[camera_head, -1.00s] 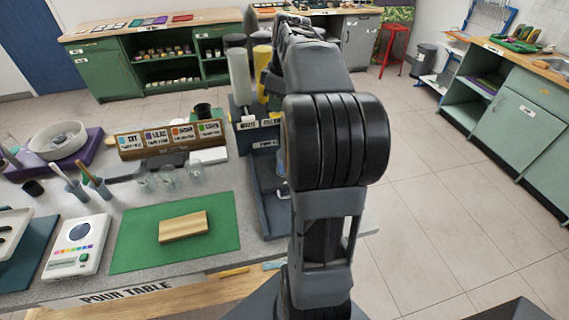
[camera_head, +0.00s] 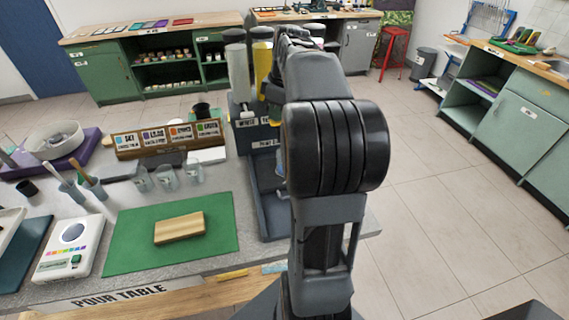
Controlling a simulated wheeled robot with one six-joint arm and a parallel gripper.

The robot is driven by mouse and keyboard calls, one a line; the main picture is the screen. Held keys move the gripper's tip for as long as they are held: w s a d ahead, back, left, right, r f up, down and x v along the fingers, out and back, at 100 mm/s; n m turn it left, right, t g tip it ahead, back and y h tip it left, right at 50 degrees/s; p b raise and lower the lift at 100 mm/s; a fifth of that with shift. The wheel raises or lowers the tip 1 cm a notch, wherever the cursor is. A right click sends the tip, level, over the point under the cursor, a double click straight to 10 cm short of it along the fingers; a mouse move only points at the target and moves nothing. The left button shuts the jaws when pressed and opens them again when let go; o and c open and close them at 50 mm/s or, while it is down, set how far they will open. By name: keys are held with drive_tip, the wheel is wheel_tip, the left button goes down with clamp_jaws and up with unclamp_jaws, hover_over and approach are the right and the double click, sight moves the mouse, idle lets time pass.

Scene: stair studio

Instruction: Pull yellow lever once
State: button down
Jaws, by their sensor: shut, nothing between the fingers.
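A dark dispenser (camera_head: 269,133) stands at the right end of the pour table. It carries a white cylinder (camera_head: 238,72) and a yellow cylinder (camera_head: 262,62) with dark caps, and labels on its front. I cannot make out the yellow lever; the area below the yellow cylinder is partly covered by my arm. My arm rises in front of the camera and reaches forward toward the dispenser's right part. My gripper's fingers are hidden behind the arm's own links, so I cannot see whether they touch anything.
On the pour table (camera_head: 215,277) are a green mat (camera_head: 120,259) with a wooden block (camera_head: 179,227), a scale (camera_head: 53,262), several clear cups (camera_head: 167,175) and a labelled wooden rack (camera_head: 128,152). Open tiled floor (camera_head: 440,220) lies to the right.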

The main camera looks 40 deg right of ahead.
drive_tip(key=shift+f+b, duration=0.45)
drive_tip(key=shift+f, duration=0.3)
drive_tip(key=shift+r, duration=0.2)
drive_tip(key=shift+r+p, duration=3)
drive_tip(key=shift+r, duration=0.2)
drive_tip(key=shift+r, duration=0.15)
wheel_tip(320, 180, up, 6)
drive_tip(key=p, duration=0.5)
drive_tip(key=shift+f, duration=0.2)
